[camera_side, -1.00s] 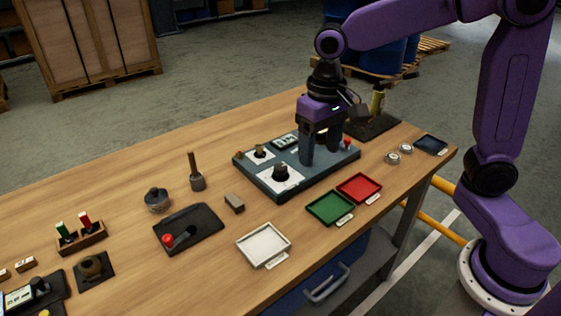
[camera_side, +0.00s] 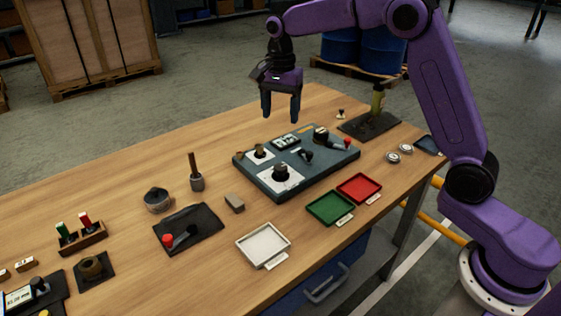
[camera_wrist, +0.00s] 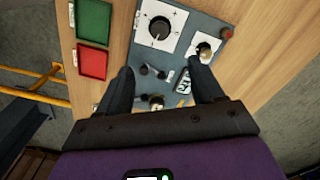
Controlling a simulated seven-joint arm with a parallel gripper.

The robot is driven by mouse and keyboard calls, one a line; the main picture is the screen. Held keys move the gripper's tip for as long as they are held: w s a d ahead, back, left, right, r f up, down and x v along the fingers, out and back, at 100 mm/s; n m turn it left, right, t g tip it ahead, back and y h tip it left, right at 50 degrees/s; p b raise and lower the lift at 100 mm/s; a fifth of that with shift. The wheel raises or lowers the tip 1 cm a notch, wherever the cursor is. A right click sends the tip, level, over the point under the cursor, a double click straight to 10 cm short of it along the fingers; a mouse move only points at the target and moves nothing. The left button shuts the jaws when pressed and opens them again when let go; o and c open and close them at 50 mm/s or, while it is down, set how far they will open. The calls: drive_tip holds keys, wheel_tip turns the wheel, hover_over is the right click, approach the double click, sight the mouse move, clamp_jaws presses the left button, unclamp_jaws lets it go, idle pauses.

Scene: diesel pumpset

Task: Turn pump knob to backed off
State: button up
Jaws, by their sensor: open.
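A blue-grey panel (camera_side: 318,181) lies on the workbench. It bears a large dark knob (camera_side: 281,172) on a white plate and a smaller brass-coloured knob (camera_side: 260,152) on another. Both show in the wrist view, the large knob (camera_wrist: 160,28) and the small knob (camera_wrist: 205,50). I cannot tell which is the pump knob; no label is readable. My gripper (camera_side: 281,117) is open and empty, above and behind the panel in the side view. In the wrist view my gripper (camera_wrist: 159,66) points toward the panel, with both knobs beyond its fingertips.
The panel also bears a black lever (camera_side: 305,154) and a dark cylindrical part (camera_side: 320,134). A red-tipped part (camera_side: 347,142) is at its right end. Green (camera_side: 330,208) and red (camera_side: 359,188) trays lie in front. A dark stand (camera_side: 370,125) is behind right.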

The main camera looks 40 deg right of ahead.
sight(281, 166)
wheel_tip(281, 166, down, 16)
drive_tip(key=shift+r, duration=0.1)
idle(0.4)
drive_tip(key=c, duration=1.1)
